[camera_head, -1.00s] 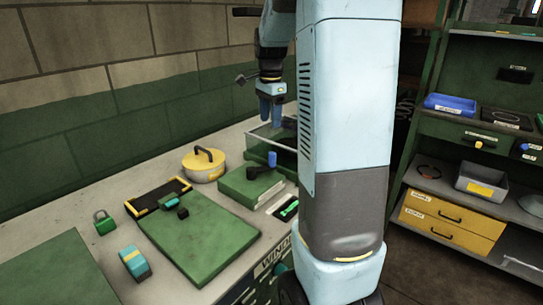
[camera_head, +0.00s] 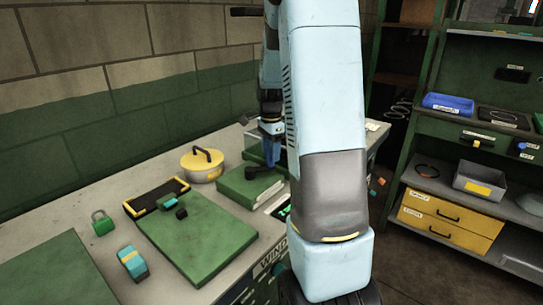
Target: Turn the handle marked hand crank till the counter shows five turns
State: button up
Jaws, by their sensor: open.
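The green crank box (camera_head: 243,187) stands on the bench just left of my arm. Its black crank arm (camera_head: 258,173) lies across the top. The crank's blue knob cannot be told apart from my blue fingers. My gripper (camera_head: 270,155) points down over the crank's end with its jaws open. Whether it touches or surrounds the knob cannot be seen. A dark display with green marks (camera_head: 283,211), perhaps the counter, sits in front of the box, partly behind my arm; its reading is not legible.
A yellow lidded pot (camera_head: 203,170) stands left of the box. A green board (camera_head: 205,240), black-and-yellow tray (camera_head: 148,200), green padlock (camera_head: 102,225) and teal-yellow block (camera_head: 133,266) lie further left. A clear-sided bin (camera_head: 251,152) is behind the crank. Shelves (camera_head: 470,135) stand at right.

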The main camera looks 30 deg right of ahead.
jog(key=shift+f, duration=1.1)
jog(key=shift+c, duration=0.3)
grip_shut()
jog(key=shift+d, duration=0.15)
